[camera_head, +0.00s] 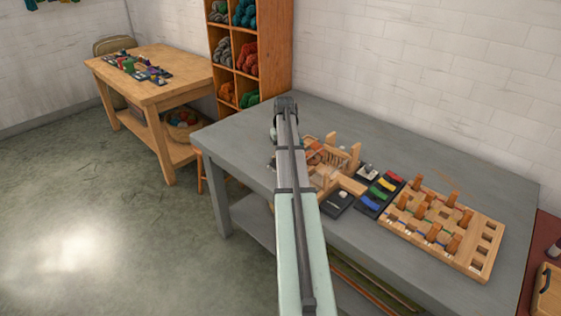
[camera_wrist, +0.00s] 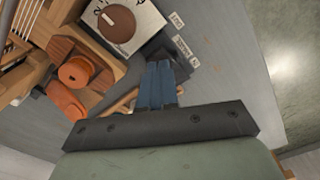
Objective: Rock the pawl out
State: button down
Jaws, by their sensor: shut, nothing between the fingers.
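A wooden winding device (camera_head: 351,184) with upright posts and pale bars stands on the grey bench, just right of my arm. In the wrist view its wooden frame (camera_wrist: 60,45) is at the left, with orange-brown rounded parts (camera_wrist: 75,72) on it. A light wooden strip (camera_wrist: 117,101) and a dark grey piece lie close to my fingers. I cannot tell which part is the pawl. My gripper (camera_wrist: 158,68) is shut and empty, its blue fingertips together beside the device. Whether they touch anything is unclear. In the head view my arm hides the fingertips.
A white plate with a brown disc (camera_wrist: 117,24) lies beyond my fingertips, with small labels beside it. Dark tiles with coloured handles (camera_head: 381,190) and a wooden pegboard (camera_head: 487,262) fill the bench to the right. The bench's back strip (camera_head: 400,145) is clear.

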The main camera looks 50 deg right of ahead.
jog(key=shift+f, duration=1.05)
dwell(0.8)
jog(key=shift+r, duration=3.55)
